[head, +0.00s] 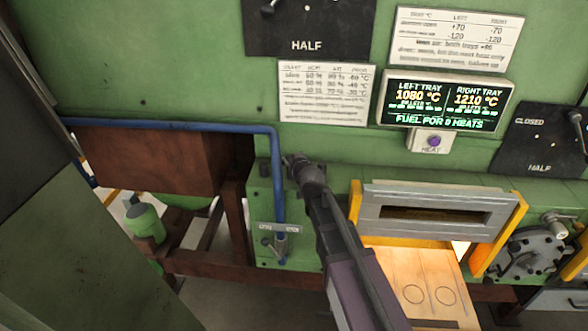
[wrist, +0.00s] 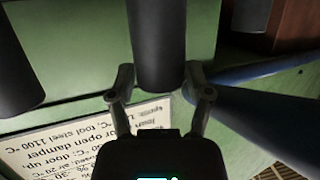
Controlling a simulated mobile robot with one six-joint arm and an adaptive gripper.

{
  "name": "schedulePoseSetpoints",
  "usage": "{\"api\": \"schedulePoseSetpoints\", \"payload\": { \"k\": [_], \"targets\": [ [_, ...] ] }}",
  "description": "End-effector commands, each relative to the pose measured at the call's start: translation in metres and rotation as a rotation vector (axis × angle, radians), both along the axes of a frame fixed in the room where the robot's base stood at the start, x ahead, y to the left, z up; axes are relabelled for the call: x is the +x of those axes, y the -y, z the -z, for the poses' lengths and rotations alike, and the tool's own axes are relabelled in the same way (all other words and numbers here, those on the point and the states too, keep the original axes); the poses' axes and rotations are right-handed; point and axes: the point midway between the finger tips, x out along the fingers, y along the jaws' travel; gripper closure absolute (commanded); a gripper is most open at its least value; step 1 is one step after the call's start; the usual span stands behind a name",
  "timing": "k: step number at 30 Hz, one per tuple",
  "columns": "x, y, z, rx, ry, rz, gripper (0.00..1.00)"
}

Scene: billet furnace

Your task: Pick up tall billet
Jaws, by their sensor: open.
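In the wrist view my gripper (wrist: 159,76) is open, with one finger on each side of a dark grey cylinder (wrist: 157,40), which looks like a billet. The cylinder comes in from the top edge, and its end lies between the fingers. I cannot tell if they touch it. A second dark cylinder (wrist: 15,65) is at the left and a third (wrist: 250,14) at the top right. Their full lengths are cut off, so I cannot tell which is tallest. In the head view my arm reaches toward the green wall, and no billet shows there.
A blue pipe (head: 180,125) runs left of my arm, and shows in the wrist view (wrist: 270,68). A furnace door (head: 438,211) with a glowing tray (head: 405,264) is to the right. A display (head: 445,104) and a HEAT button (head: 433,141) are above. A printed sign (wrist: 75,140) shows upside down.

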Motion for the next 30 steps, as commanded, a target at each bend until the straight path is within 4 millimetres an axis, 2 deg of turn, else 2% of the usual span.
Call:
{"api": "schedulePoseSetpoints", "payload": {
  "k": [5,12,30],
  "targets": [
    [-0.0004,-0.0019,0.0,0.0,0.0,-0.002,0.35],
    [-0.0006,-0.0026,0.0,0.0,0.0,-0.003,1.0],
    [-0.0007,-0.0034,-0.0052,0.001,0.002,-0.004,1.0]
  ]
}}
